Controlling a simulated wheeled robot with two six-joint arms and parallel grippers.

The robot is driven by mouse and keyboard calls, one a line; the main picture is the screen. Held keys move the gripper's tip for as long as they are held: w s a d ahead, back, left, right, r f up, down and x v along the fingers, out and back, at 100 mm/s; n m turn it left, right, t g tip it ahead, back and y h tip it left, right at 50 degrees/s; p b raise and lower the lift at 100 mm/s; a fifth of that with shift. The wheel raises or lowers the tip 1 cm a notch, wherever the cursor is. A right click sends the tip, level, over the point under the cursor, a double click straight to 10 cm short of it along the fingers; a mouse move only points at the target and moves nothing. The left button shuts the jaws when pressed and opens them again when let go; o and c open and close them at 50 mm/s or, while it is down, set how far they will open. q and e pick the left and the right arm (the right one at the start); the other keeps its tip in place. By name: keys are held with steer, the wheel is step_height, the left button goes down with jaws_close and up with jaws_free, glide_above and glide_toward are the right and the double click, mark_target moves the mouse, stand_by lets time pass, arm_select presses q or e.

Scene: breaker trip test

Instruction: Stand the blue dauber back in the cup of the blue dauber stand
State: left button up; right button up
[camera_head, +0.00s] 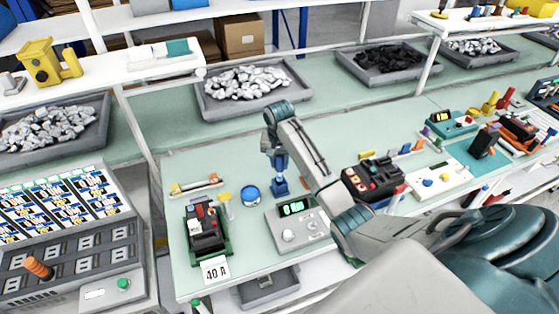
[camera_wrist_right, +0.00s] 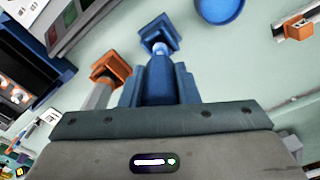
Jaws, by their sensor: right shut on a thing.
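My right gripper (camera_head: 279,160) points down over the table, its fingers close together around a blue shaft. In the right wrist view, my gripper (camera_wrist_right: 158,88) is shut on the blue dauber (camera_wrist_right: 159,66), which is largely hidden between the blue fingers. Just beyond the fingertips is the square blue dauber stand (camera_wrist_right: 154,30); it also shows on the table directly below the gripper in the head view (camera_head: 280,187). A lighter blue piece lies between fingers and stand. I cannot tell whether the dauber is seated in the cup. My left gripper is out of view.
A grey meter box (camera_head: 298,228) with a green display stands close in front. A round blue object (camera_head: 250,195) and a breaker on a green base (camera_head: 207,230) are to the left. An orange-based post (camera_wrist_right: 110,68) is beside the fingers. Clear table lies behind.

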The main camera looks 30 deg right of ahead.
mark_target(279, 171)
steer(key=shift+f+b, duration=0.35)
steer(key=shift+f, duration=2.4)
steer(key=o, duration=1.1)
steer(key=shift+o, duration=0.2)
steer(key=shift+r, duration=0.1)
steer(key=shift+r, duration=0.35)
step_height(279, 171, up, 7)
steer(key=b, duration=0.3)
steer(key=shift+f, duration=0.2)
step_height(279, 171, up, 2)
steer(key=shift+s+a+p, duration=0.1)
steer(key=shift+s+p, duration=0.05)
steer(key=shift+p, duration=0.55)
steer(key=shift+r+p, duration=0.7)
steer(key=shift+f, duration=0.1)
